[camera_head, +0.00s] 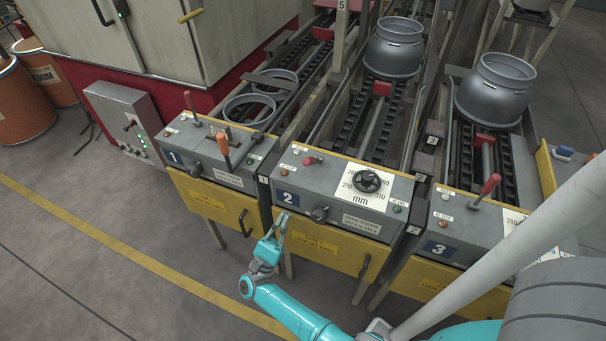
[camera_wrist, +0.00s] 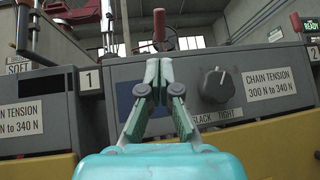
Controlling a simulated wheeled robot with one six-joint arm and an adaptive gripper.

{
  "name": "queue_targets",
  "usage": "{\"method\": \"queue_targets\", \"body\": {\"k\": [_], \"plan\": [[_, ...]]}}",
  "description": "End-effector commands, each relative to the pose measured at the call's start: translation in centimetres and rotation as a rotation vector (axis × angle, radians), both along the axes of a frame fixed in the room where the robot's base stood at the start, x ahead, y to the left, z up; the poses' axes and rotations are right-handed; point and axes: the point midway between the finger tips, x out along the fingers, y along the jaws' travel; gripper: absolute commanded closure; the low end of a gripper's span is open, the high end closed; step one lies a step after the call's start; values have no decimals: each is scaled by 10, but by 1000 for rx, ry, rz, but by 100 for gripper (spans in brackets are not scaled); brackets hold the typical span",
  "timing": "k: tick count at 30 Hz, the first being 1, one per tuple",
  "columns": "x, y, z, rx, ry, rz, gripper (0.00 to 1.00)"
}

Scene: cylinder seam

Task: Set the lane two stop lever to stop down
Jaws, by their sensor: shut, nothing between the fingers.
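The lane two stop lever (camera_head: 311,160) has a red grip and stands on top of the grey lane two console (camera_head: 340,203). A dark red grip (camera_wrist: 158,24) rises behind the console's top edge in the wrist view, above my fingertips. My gripper (camera_head: 279,222) is shut and empty. It is in front of the lane two console, near the blue "2" plate (camera_head: 287,197), apart from the lever. In the wrist view my gripper (camera_wrist: 159,72) hides part of the console front.
The lane two console carries a black handwheel (camera_head: 367,180) on a white dial and a chain tension knob (camera_wrist: 217,85). A grey cylinder (camera_head: 394,48) sits on lane two's conveyor.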

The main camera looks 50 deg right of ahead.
Motion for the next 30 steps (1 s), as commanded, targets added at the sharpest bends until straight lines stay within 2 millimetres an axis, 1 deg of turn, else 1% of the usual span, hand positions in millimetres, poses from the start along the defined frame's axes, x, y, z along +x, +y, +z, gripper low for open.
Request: {"method": "queue_targets", "body": {"k": [5, 21, 25, 30], "plan": [[0, -9, 10, 0, -1, -2, 100], [7, -72, 83, -1, -1, -4, 100], [8, -83, 95, -1, 0, -2, 100], [10, -90, 104, -1, 0, -1, 100]]}}
